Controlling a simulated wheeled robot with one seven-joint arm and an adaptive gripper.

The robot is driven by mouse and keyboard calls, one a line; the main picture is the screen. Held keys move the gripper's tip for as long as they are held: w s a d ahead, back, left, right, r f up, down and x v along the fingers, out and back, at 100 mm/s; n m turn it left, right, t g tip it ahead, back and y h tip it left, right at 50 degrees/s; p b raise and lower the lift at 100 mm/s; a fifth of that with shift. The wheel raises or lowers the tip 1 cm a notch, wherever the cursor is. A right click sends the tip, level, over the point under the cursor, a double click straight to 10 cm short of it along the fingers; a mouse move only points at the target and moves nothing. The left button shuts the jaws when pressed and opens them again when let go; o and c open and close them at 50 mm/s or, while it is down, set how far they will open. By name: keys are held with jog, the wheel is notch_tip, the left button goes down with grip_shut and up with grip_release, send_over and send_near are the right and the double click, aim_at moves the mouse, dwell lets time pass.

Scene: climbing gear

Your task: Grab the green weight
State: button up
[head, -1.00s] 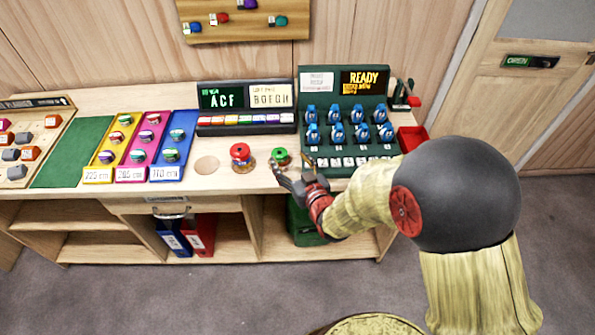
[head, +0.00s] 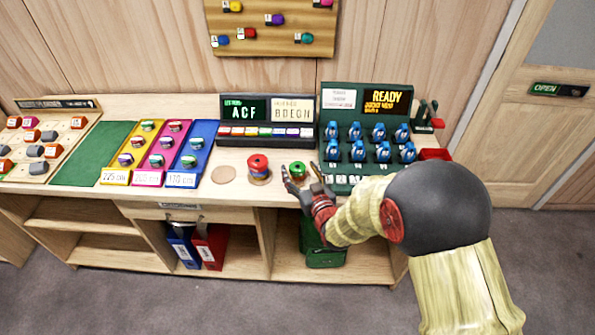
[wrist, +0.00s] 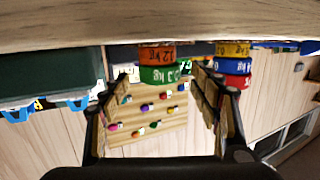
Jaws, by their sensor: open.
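In the wrist view, which is upside down, the green weight (wrist: 165,74) sits on an orange weight (wrist: 157,53) and lies ahead, between the lines of my fingers. My gripper (head: 302,174) is open and empty at the counter's front, its fingers spread to either side of the green weight in the head view. I cannot tell whether a finger touches it. In the wrist view, the red-topped stack (wrist: 233,66) is just beyond the right finger.
A dark green console (head: 345,98) with several blue devices stands close on the right. A display box (head: 266,113) is behind the weights. A bare round disc (head: 223,174) lies left of the red-topped stack. The counter's front edge is just below my gripper.

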jog(key=c, duration=1.4)
jog(key=shift+r, duration=0.1)
jog(key=shift+c, duration=0.5)
